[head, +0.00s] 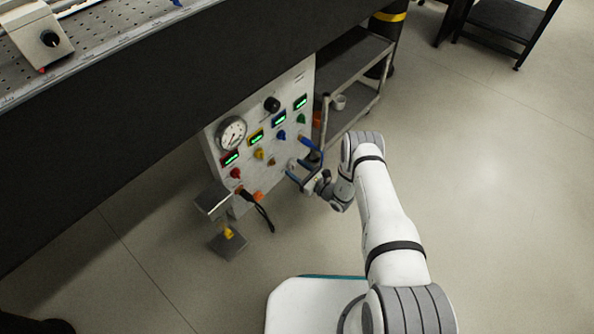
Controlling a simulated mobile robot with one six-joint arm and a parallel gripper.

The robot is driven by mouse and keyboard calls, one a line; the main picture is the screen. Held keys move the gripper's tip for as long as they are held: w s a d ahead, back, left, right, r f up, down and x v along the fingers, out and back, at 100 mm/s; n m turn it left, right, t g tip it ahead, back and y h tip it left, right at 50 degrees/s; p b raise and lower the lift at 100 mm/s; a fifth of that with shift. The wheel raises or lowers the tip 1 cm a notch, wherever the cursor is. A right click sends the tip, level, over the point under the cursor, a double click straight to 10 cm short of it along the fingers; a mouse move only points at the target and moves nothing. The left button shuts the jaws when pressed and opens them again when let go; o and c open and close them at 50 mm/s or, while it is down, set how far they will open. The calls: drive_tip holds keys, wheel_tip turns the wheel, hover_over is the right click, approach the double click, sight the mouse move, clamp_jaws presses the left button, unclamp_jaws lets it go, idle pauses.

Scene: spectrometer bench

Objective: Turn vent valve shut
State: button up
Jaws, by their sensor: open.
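The white valve panel (222,160) hangs below the dark bench edge. It carries several small coloured knobs: red (235,173), yellow (258,153), blue (281,135) and green (300,119). No label is legible, so I cannot tell which part is the vent valve. My gripper (297,158) is open, with its blue-tipped fingers spread close to the panel's lower right. A small pale fitting (291,164) shows between the fingertips. I cannot tell whether the fingers touch it. My wrist partly hides the lower right of the panel.
A round gauge (231,132) and a black knob (272,104) are higher on the panel. A metal box (213,198) stands out at the left. A grey cart (357,62) is behind right. The floor at right is clear.

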drive_tip(key=shift+w+a, duration=0.25)
drive_tip(key=shift+a, duration=0.05)
drive_tip(key=shift+c, duration=0.4)
drive_tip(key=c, duration=0.9)
